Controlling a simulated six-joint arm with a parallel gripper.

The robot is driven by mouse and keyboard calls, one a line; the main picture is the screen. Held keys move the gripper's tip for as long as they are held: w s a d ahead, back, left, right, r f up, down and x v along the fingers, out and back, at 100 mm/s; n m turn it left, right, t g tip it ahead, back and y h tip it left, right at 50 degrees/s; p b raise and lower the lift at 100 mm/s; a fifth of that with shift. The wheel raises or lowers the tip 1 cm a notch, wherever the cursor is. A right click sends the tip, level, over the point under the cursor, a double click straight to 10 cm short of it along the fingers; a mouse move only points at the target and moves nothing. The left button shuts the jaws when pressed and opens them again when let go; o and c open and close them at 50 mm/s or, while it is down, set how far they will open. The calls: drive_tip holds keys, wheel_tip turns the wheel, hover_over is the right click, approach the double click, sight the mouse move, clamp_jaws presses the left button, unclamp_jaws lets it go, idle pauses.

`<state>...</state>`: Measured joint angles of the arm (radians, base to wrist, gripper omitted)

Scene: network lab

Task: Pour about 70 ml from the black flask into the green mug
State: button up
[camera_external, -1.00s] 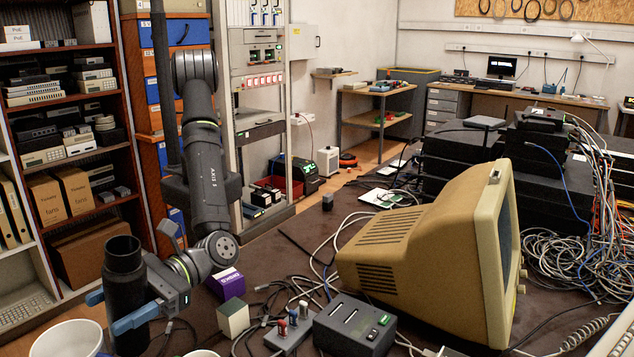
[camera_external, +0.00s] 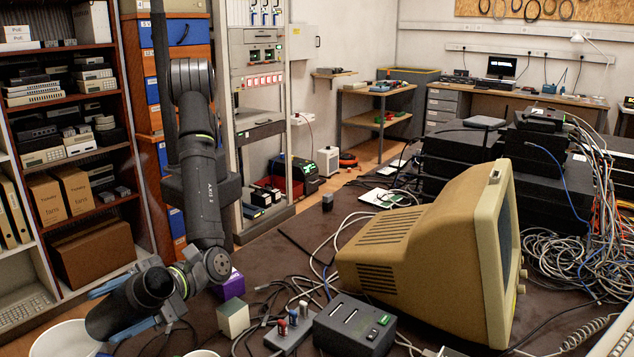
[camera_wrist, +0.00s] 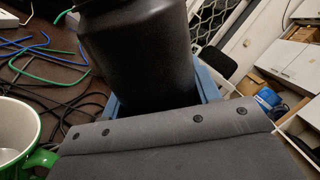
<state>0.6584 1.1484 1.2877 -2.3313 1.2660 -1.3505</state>
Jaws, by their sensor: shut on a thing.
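The black flask (camera_external: 122,303) is strongly tilted in the external view, one end up to the right and the other down to the left beside a white-rimmed vessel (camera_external: 62,340). I cannot clearly tell which end is the mouth. My gripper (camera_external: 130,309) is shut on the flask, its blue fingers on either side of the body. In the wrist view the flask (camera_wrist: 140,50) fills the upper middle. The green mug (camera_wrist: 40,160), pale inside, stands at the left edge of that view, partly cut off. No liquid stream is visible.
A purple box (camera_external: 231,286), a pale cube (camera_external: 233,318) and a grey switch box (camera_external: 355,322) stand right of my gripper. A beige monitor (camera_external: 430,260) stands further right. Cables lie across the table. Another white rim (camera_external: 202,354) shows at the bottom edge.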

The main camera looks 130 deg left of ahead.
sight(111, 326)
drive_tip(key=shift+s+r+n, duration=0.15)
drive_tip(key=shift+r+n, duration=0.1)
drive_tip(key=shift+n, duration=0.15)
drive_tip(key=shift+s+d+n+t, duration=0.2)
drive_tip(key=shift+n+t, duration=0.4)
drive_tip(key=shift+n, duration=0.6)
drive_tip(key=shift+s+f+n+t, duration=0.15)
drive_tip(key=shift+f+n+t, duration=0.25)
drive_tip(key=shift+f+n, duration=0.6)
drive_tip(key=shift+w+a+n, duration=0.1)
drive_tip(key=shift+w+n, duration=0.1)
drive_tip(key=shift+n, duration=0.4)
drive_tip(key=shift+w+a+f+n+t, duration=0.1)
drive_tip(key=shift+w+f+n+t, duration=0.2)
drive_tip(key=shift+f+n+t, duration=0.35)
drive_tip(key=shift+s+r+n, duration=0.15)
drive_tip(key=shift+n, duration=0.1)
drive_tip(key=shift+s+d, duration=0.2)
drive_tip(key=shift+d, duration=0.05)
drive_tip(key=shift+s, duration=0.1)
drive_tip(key=shift+s+f+n, duration=0.1)
drive_tip(key=shift+f+n, duration=0.1)
drive_tip(key=shift+n, duration=0.2)
